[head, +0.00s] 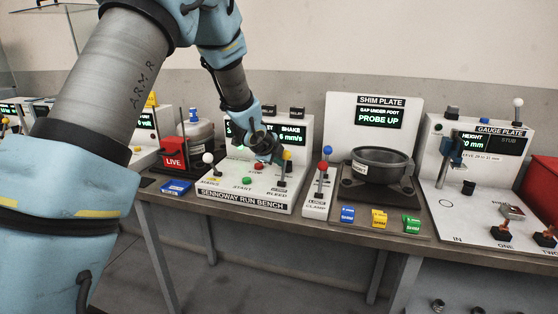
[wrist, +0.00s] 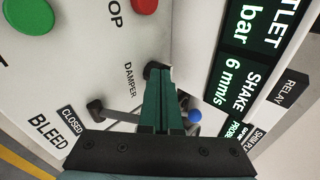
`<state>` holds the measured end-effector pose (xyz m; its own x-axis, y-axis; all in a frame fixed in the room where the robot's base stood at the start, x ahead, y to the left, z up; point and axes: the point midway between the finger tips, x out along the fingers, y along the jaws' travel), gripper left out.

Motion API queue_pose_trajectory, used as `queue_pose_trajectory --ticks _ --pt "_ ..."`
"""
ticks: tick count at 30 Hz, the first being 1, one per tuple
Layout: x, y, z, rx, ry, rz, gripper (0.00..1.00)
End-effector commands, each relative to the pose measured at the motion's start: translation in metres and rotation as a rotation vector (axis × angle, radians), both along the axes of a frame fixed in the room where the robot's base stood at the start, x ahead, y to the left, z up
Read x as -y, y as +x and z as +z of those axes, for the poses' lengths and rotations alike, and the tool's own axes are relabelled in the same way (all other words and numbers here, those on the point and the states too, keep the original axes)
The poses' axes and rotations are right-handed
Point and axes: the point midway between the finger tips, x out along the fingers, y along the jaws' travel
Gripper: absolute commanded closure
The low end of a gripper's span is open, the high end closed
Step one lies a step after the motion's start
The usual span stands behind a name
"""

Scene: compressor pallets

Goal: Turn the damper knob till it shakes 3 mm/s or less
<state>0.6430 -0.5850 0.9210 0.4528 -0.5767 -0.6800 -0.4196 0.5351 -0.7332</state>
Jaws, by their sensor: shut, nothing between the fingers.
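The Sennoway run bench (head: 246,199) stands in the middle of the head view. Its display (wrist: 238,75) reads SHAKE 6 mm/s in the wrist view. The black damper knob (wrist: 152,69) sits beside the DAMPER label in the wrist view, partly hidden by my fingertips. My gripper (wrist: 161,73) is shut and empty, its green fingers pointing at the knob. I cannot tell whether they touch it. In the head view my gripper (head: 279,160) is low over the right part of the bench panel, and the knob is hidden there.
A red stop button (wrist: 145,4), green start button (wrist: 28,16) and bleed lever (wrist: 97,111) marked CLOSED are near the knob.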

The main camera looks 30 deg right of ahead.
Motion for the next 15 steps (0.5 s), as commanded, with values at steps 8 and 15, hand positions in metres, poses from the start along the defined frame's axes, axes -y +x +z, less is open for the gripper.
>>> queue_pose_trajectory --ticks 8,15 --pt "-0.001 0.003 0.003 -0.001 0.000 -0.023 1.00" --pt "0.004 0.010 0.008 -0.003 -0.001 -0.130 1.00"
